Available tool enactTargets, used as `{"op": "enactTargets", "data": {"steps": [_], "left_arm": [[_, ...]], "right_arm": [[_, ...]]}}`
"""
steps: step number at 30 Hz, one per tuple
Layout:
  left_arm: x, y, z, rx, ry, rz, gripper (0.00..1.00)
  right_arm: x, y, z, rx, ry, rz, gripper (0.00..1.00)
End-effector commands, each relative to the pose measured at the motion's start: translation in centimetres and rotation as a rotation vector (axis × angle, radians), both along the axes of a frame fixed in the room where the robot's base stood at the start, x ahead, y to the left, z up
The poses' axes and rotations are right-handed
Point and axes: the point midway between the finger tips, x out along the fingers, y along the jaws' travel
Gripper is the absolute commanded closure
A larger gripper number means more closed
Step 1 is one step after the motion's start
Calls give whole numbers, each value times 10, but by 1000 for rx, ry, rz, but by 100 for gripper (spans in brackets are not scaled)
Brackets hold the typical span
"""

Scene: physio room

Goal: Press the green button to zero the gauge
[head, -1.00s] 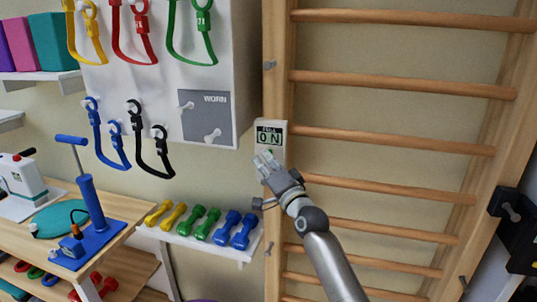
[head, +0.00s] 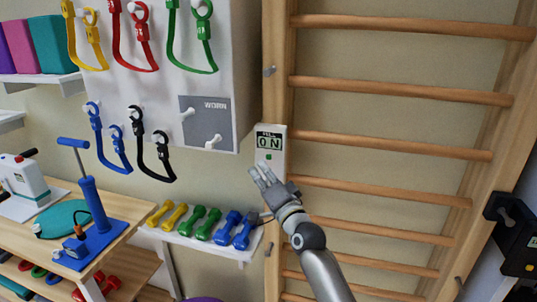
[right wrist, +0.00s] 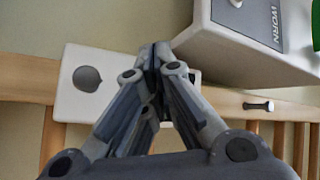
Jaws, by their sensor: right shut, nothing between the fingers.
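The white gauge (head: 278,167) is fixed to the left upright of the wooden wall bars in the head view. Its display (head: 269,141) reads "0 N". The small green button (head: 268,157) sits below the display and is uncovered. My right gripper (head: 256,173) is shut and empty, its fingertips just below and left of the button, apart from it in the picture. In the right wrist view the shut fingers (right wrist: 154,56) cover part of a white casing (right wrist: 72,98) with a dark round knob; the button is hidden there. My left gripper is not in view.
A white board (head: 240,80) with hanging bands and a "WORN" panel (head: 206,124) stands out from the wall left of the gauge. A dumbbell shelf (head: 195,243) is below it. Wall bars (head: 400,90) fill the right. A bench (head: 100,247) stands at lower left.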

Motion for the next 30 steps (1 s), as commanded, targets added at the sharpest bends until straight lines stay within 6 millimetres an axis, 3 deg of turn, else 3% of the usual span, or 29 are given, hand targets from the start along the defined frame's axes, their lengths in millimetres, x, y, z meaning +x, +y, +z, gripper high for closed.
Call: {"op": "enactTargets", "data": {"steps": [3, 11, 30], "left_arm": [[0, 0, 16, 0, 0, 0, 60], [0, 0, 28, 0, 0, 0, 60], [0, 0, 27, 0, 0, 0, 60]], "right_arm": [[-12, 4, 5, 1, 2, 1, 100], [-31, 10, 2, -1, 0, 0, 100], [-32, 10, 0, -2, 2, 0, 100]]}}
